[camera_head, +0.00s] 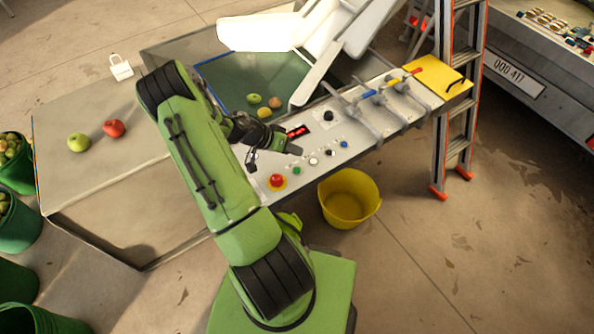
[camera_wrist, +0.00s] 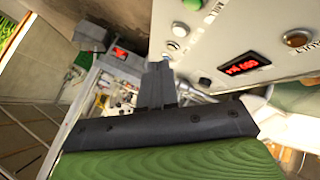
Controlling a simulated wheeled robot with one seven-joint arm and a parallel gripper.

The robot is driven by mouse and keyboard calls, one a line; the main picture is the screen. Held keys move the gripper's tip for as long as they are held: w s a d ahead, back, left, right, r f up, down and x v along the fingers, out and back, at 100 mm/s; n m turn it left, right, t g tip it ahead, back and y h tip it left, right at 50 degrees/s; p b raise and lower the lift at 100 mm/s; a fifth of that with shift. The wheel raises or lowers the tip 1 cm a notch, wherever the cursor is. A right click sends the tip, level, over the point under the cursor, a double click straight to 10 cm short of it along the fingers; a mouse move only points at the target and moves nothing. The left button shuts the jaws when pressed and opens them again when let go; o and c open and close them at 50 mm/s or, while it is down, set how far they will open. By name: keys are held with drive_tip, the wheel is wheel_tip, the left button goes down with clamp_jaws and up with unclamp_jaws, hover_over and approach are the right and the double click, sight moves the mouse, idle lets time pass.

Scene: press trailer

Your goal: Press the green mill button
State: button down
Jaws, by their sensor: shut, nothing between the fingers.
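A small green button (camera_head: 296,170) sits in the row of controls on the light grey panel (camera_head: 357,131) in the head view, between a red emergency button and a white button. It also shows cut off at the top edge of the wrist view (camera_wrist: 193,4). My gripper (camera_head: 299,151) is shut and empty. Its tips appear over the panel just above the white button in the picture, a little up from the green one. In the wrist view my gripper (camera_wrist: 158,64) shows no contact with any button.
The red emergency button (camera_head: 277,181), the white button (camera_head: 313,161) and a blue button (camera_head: 344,143) are close by. A red display (camera_head: 298,131) and a dark knob (camera_head: 328,115) lie behind. A yellow bucket (camera_head: 349,198) stands in front; a ladder (camera_head: 459,100) is to the right.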

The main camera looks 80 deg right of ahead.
drive_tip(key=b, duration=0.3)
hover_over(294, 170)
wheel_tip(294, 170, down, 6)
drive_tip(key=shift+r, duration=0.1)
drive_tip(key=shift+f+b, duration=0.5)
drive_tip(key=shift+b, duration=0.1)
idle(1.2)
drive_tip(key=shift+f+b, duration=0.35)
drive_tip(key=shift+b, duration=0.2)
drive_tip(key=shift+f+b, duration=0.4)
drive_tip(key=shift+b, duration=0.1)
idle(0.6)
drive_tip(key=shift+r+p, duration=0.35)
drive_tip(key=shift+r, duration=0.5)
drive_tip(key=shift+r+p, duration=1.35)
drive_tip(key=shift+r, duration=1.15)
